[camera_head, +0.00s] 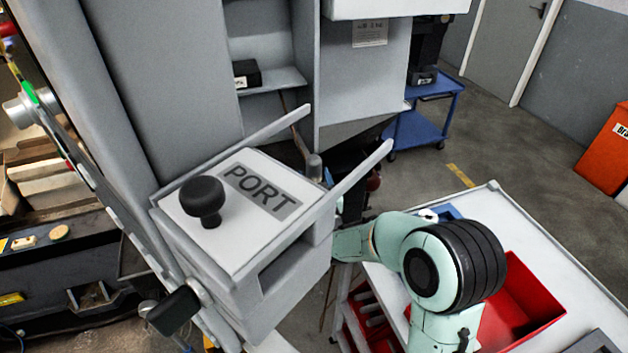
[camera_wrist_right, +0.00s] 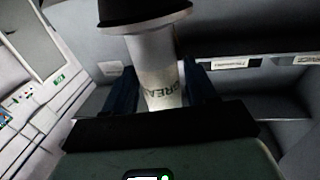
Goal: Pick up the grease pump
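The grease pump (camera_wrist_right: 158,72) fills the middle of the right wrist view. My left gripper is not in view.
The PORT box (camera_head: 238,240) with a black knob (camera_head: 204,197) stands close to my right arm. A grey cabinet (camera_head: 170,80) rises behind it. A white-topped cart (camera_head: 540,235) with a red bin (camera_head: 522,295) is at the right. Open floor lies beyond, near a blue trolley (camera_head: 420,132).

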